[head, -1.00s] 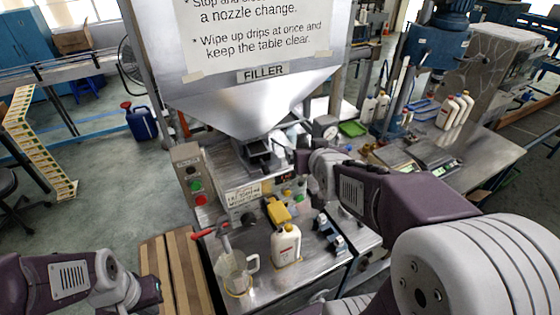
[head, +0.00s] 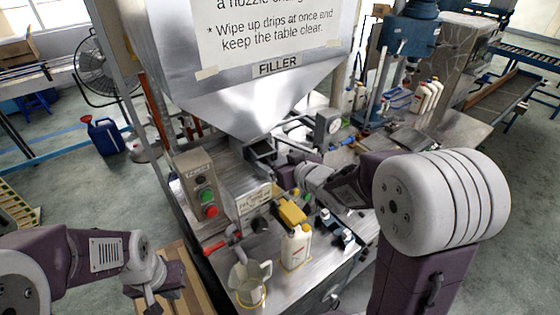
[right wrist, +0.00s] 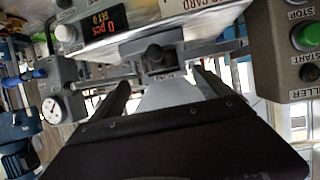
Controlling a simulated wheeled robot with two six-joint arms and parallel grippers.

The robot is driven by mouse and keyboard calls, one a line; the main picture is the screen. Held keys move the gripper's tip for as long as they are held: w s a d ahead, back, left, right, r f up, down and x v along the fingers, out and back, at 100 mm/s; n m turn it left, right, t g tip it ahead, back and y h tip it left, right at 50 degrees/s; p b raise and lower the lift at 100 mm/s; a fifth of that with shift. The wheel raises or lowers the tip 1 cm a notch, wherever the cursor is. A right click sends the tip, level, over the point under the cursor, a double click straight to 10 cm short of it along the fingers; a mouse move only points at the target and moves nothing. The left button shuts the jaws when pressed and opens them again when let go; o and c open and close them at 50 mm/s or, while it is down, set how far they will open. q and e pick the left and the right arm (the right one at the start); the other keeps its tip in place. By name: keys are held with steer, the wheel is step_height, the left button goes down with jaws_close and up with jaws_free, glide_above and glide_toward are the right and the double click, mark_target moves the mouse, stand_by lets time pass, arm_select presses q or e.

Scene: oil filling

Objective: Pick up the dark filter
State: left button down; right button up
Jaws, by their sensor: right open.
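I cannot surely pick out the dark filter. A small dark round piece (head: 260,224) stands on the filler table behind the jug, and may be it. My right gripper (head: 280,178) is under the hopper outlet, partly hidden by its own wrist. In the right wrist view its two dark fingers (right wrist: 160,88) are apart, with a dark knob (right wrist: 157,58) on a metal part seen beyond them. Nothing is clearly held. My left gripper (head: 152,300) hangs at the lower left, away from the table; its jaws are too unclear to judge.
On the filler table (head: 300,283) stand a clear jug (head: 247,285), a white bottle (head: 296,247) and a yellow piece (head: 291,212). The control box (head: 203,188) is left of my right gripper, and the steel hopper (head: 255,95) is above. A dial gauge (head: 328,121) stands behind.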

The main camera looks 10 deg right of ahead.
mark_target(268, 155)
steer(key=shift+w+a, duration=0.15)
steer(key=shift+a, duration=0.05)
steer(key=p+x, duration=0.2)
steer(key=x, duration=0.6)
steer(key=shift+w+f, duration=0.1)
steer(key=shift+w, duration=0.1)
steer(key=shift+w+a+f+p, duration=0.1)
steer(key=shift+w+f+p, duration=0.05)
steer(key=shift+w+p, duration=0.15)
steer(key=shift+s, duration=0.1)
steer(key=shift+c, duration=0.9)
steer(key=c, duration=1.5)
